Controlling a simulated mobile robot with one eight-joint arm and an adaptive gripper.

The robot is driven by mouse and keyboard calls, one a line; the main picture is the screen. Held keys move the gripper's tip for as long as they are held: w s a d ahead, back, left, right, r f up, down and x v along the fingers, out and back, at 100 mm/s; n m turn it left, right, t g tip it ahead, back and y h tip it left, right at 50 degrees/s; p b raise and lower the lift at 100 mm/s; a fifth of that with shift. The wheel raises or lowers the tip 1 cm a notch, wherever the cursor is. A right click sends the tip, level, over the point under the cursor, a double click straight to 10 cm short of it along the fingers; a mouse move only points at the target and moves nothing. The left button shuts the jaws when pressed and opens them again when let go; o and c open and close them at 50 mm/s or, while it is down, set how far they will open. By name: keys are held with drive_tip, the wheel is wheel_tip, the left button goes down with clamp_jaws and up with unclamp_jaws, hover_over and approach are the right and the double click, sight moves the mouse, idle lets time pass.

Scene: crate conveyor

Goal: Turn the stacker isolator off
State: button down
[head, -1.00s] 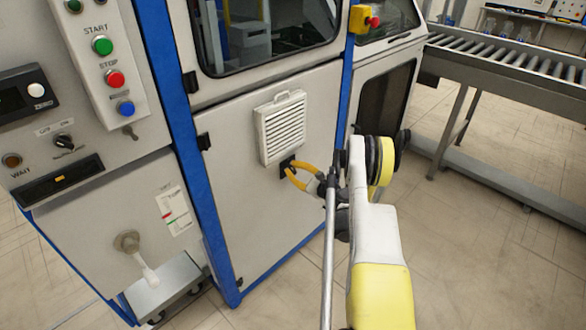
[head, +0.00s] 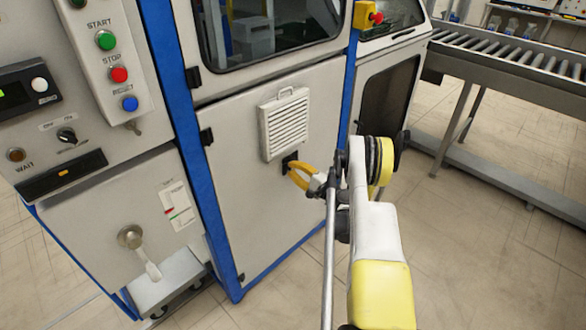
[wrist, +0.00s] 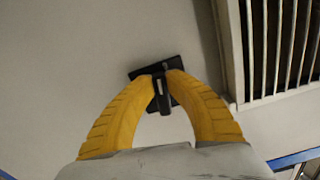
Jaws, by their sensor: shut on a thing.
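A small black handle (wrist: 163,102) stands on a black square plate on the pale cabinet door, just below a louvred vent. The plate also shows in the head view (head: 288,164). My gripper (head: 294,168) has its yellow fingers shut on this handle; in the wrist view the fingertips (wrist: 160,71) meet around it. The fingers partly hide the plate, and I see no marking on it. At lower left in the head view, a grey round mount with a pale lever (head: 149,266) points down and right, below a label with red and green marks (head: 176,208).
The louvred vent (head: 285,122) is close above my gripper. A control panel with START, STOP and blue buttons (head: 130,104) is at left. A red-topped yellow box (head: 366,16) is on the frame. A roller conveyor (head: 510,55) stands at right; floor between is clear.

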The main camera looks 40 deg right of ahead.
drive_tip(key=shift+f+n, duration=0.1)
drive_tip(key=shift+n, duration=0.7)
drive_tip(key=c, duration=1.4)
unclamp_jaws()
drive_tip(key=shift+o, duration=0.2)
